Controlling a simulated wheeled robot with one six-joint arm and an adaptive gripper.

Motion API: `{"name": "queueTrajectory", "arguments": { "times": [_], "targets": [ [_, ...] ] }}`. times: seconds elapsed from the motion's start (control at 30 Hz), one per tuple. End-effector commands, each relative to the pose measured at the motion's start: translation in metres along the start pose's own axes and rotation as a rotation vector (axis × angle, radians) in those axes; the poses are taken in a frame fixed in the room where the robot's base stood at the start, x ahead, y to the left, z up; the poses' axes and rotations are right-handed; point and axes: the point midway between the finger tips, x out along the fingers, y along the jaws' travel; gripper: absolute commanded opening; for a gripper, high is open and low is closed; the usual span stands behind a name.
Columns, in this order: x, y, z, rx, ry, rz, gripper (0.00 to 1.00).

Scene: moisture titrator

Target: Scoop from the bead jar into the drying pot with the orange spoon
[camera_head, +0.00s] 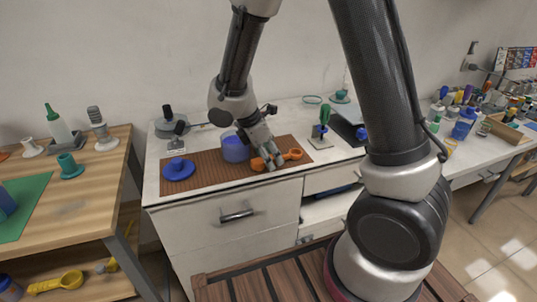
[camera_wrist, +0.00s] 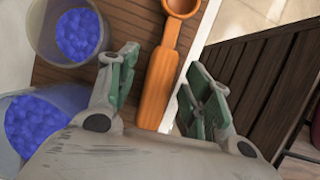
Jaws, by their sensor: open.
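The orange spoon (camera_head: 293,154) lies on a brown slatted mat (camera_head: 208,160). In the wrist view its handle (camera_wrist: 160,85) runs between the spread fingers of my gripper (camera_wrist: 161,62), with its bowl beyond the fingertips. My gripper (camera_head: 267,161) is open over the handle; I cannot tell if it touches. A clear container of blue beads (camera_head: 236,149) stands left of my gripper. The wrist view shows two bead-filled containers, one at upper left (camera_wrist: 76,35) and one at lower left (camera_wrist: 42,125). I cannot tell which is the jar and which the pot.
A blue lid-like disc with a knob (camera_head: 178,170) lies at the mat's left. A wooden table (camera_head: 85,190) is at far left. The mat's front is clear.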

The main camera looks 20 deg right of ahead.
Motion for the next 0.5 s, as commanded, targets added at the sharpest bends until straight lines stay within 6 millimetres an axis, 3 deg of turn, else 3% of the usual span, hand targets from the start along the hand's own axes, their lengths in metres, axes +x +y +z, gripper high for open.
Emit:
{"name": "queueTrajectory", "arguments": {
  "times": [0.03, 0.27, 0.5],
  "targets": [
    [-0.0001, 0.0000, 0.0000, 0.000, 0.000, 0.000, 0.45],
    [-0.0001, 0.0000, 0.0000, 0.000, 0.000, 0.000, 0.03],
    [-0.0037, 0.0005, 0.0013, 0.000, 0.000, 0.001, 0.00]
  ]
}}
